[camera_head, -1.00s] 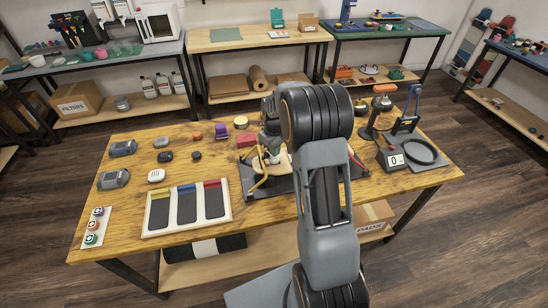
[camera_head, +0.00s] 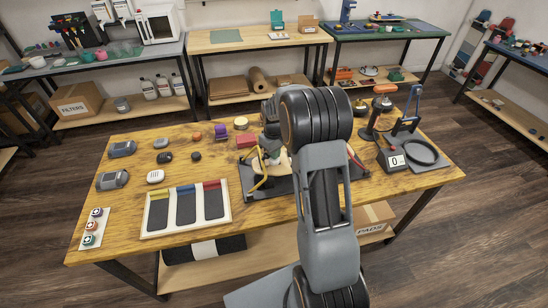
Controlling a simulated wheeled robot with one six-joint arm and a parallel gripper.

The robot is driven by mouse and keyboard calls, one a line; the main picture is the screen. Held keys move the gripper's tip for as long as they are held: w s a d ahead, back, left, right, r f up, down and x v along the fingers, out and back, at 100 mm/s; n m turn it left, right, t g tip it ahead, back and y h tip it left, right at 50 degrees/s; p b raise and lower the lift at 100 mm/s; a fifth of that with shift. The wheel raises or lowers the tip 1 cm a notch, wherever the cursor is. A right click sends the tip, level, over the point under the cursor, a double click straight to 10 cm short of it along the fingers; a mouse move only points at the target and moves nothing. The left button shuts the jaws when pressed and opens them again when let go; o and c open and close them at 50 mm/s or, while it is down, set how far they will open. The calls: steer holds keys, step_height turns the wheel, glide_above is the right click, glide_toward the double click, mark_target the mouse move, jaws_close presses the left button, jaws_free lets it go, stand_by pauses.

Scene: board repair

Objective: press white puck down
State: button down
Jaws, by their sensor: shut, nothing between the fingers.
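My gripper (camera_head: 270,148) is low over the dark board fixture (camera_head: 283,186) at the middle of the wooden table. It is shut and empty, and my own arm covers much of it. A pale, whitish round part (camera_head: 260,166) shows on the fixture just under my gripper. It may be the white puck, but it is too small and too covered to be sure. I cannot tell whether my fingertips touch it. A yellow cable (camera_head: 258,183) curves beside it.
A white tray (camera_head: 149,232) with three dark slots lies at the front left. A red block (camera_head: 246,141) and a cream disc (camera_head: 241,123) sit behind the fixture. A meter reading 0 (camera_head: 393,160) and a dark ring (camera_head: 421,152) stand at the right.

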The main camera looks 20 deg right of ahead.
steer(key=shift+f, duration=0.35)
stand_by(0.5)
step_height(320, 180, up, 8)
steer(key=p, duration=0.5)
stand_by(0.4)
stand_by(0.5)
steer(key=s+a+r+m+t, duration=0.1)
steer(key=s+a+r, duration=0.2)
steer(key=s, duration=0.4)
steer(key=s+a+r+m+t, duration=0.1)
steer(key=s+a+r, duration=0.3)
steer(key=s, duration=0.3)
steer(key=s+a+r+m+t, duration=0.1)
steer(key=s+a+r+t, duration=0.1)
steer(key=s+r, duration=0.3)
steer(key=shift+s+a+r+m, duration=0.35)
steer(key=shift+s+a, duration=0.55)
steer(key=shift+s, duration=0.6)
steer(key=shift+f, duration=0.1)
